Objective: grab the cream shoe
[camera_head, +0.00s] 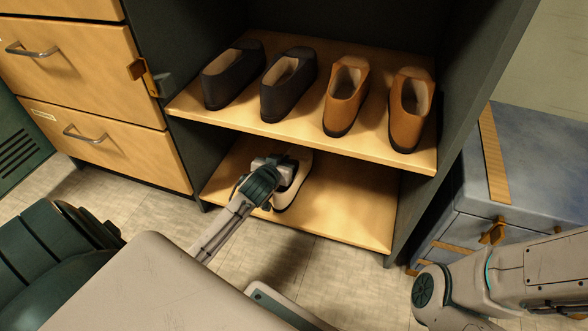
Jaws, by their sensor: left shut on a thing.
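The cream shoe (304,163) is on the lower shelf (355,205) of the open cabinet, near its left part. My left gripper (282,172) reaches in from the left and is shut on the cream shoe. The gripper covers much of the shoe; its pale far end and part of its near side show. I cannot tell whether the shoe still touches the shelf. On the right my right arm shows, but its gripper is out of view.
The upper shelf (300,125) overhangs the left gripper and holds two black shoes (285,85) and two brown shoes (345,97). Wooden drawers (85,70) with handles stand on the left. A blue chest (540,165) stands on the right. The lower shelf's right part is empty.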

